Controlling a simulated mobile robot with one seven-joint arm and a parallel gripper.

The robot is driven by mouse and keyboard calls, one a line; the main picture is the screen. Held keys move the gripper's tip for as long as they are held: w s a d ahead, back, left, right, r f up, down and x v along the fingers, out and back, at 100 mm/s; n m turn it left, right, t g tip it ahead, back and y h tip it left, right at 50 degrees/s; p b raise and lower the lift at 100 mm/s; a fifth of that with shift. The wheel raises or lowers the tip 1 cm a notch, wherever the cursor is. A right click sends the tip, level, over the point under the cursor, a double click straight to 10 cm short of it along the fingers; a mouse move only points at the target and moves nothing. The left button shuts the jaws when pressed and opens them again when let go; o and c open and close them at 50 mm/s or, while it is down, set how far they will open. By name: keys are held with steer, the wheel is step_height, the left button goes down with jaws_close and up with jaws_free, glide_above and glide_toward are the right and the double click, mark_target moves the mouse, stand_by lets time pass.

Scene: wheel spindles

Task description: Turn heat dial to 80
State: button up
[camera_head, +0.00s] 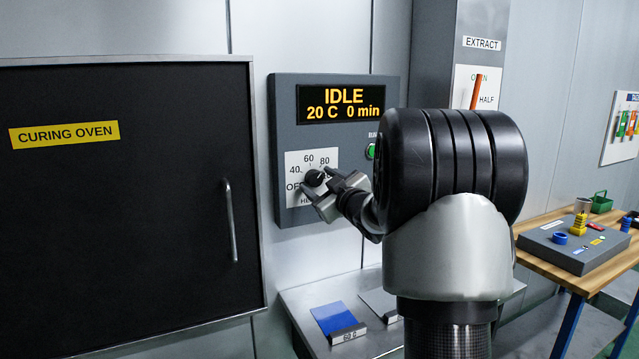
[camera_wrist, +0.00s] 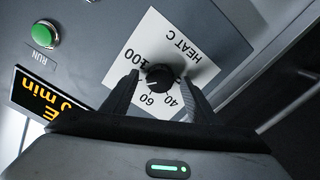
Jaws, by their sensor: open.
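The heat dial (camera_head: 314,177) is a round black knob on a white plate with a temperature scale, below the display of the grey oven panel (camera_head: 385,88). In the wrist view the dial (camera_wrist: 159,77) sits between my open fingers, with marks 40, 60 and 100 readable around it. A small pale mark on the knob appears to face near 60, but it is too small to be sure. My gripper (camera_head: 328,190) is at the dial, one finger on each side; in the wrist view my gripper (camera_wrist: 158,88) hides the 80 mark. Contact cannot be told.
The display (camera_head: 341,104) reads IDLE, 20 C, 0 min. A green RUN button (camera_wrist: 44,34) is near the dial. The closed curing oven door (camera_head: 130,200) is at left. A shelf (camera_head: 315,295) with a blue piece lies below; a workbench (camera_head: 545,228) is at right.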

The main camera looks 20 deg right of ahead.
steer(key=s, duration=1.7)
steer(key=shift+s+d+b, duration=0.2)
steer(key=shift+d+b, duration=0.1)
steer(key=shift+b, duration=0.05)
